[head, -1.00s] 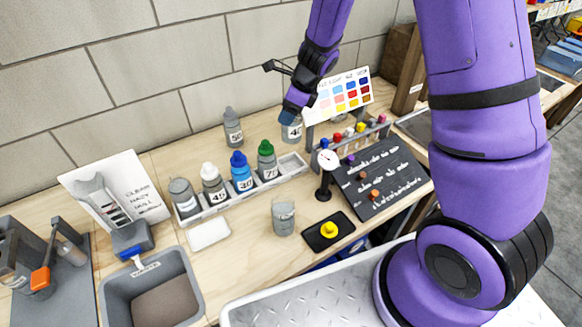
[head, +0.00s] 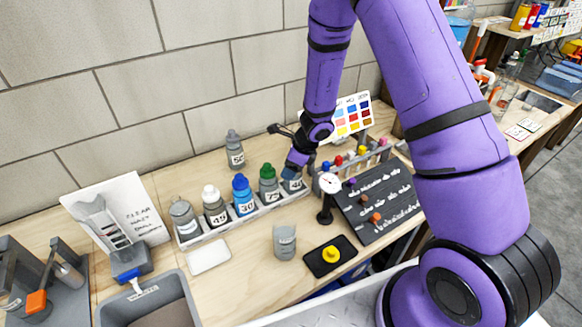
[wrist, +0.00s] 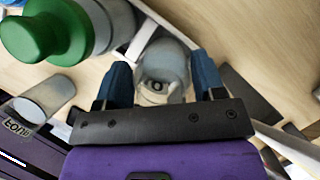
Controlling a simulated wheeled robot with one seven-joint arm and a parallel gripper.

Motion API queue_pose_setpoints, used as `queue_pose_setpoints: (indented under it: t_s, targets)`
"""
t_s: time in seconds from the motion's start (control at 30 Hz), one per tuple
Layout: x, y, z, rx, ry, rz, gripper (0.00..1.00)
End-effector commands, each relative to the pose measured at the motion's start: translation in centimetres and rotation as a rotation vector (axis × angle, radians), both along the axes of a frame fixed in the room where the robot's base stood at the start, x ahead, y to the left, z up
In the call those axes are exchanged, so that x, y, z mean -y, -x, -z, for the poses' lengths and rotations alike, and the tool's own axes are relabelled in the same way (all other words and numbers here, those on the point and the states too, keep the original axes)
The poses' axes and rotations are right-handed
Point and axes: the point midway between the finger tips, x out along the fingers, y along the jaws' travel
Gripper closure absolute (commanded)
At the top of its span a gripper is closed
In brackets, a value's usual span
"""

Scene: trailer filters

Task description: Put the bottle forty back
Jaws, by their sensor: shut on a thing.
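My gripper (head: 295,168) is shut on a grey bottle (head: 292,185), which is upright at the right end of the white rack (head: 215,231). The bottle's label is partly in view; its number is hard to read now. In the wrist view the bottle (wrist: 163,68) sits between the two blue fingers of my gripper (wrist: 163,82), beside the rack's white wall. I cannot tell whether its base touches the slot floor. The green-capped bottle (head: 269,186) stands just left of it in the rack; it also shows in the wrist view (wrist: 45,35).
Blue-capped (head: 243,196), white-capped (head: 214,208) and grey-capped (head: 184,219) bottles fill the rack's left. Another grey bottle (head: 235,152) stands behind. A round gauge (head: 328,190) stands close right of my gripper. A cup (head: 284,242) and black tray (head: 318,264) are in front.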

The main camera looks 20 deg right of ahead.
Motion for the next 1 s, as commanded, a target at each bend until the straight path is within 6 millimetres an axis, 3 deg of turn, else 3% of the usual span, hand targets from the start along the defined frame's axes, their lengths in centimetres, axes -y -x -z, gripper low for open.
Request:
queue_pose_setpoints:
  t_s: [0.43,0.47,0.5,0.8,1.0]
  targets:
    - [0.0,0.0,0.6,0.001,0.000,0.000,0.74]
    - [0.0,0.0,0.6,0.001,0.001,0.000,0.30]
    - [0.0,0.0,0.6,0.001,0.001,0.000,0.26]
    - [0.0,-0.1,0.4,0.002,0.000,0.000,0.26]
    - [0.6,0.2,-1.4,0.005,0.000,0.001,0.26]
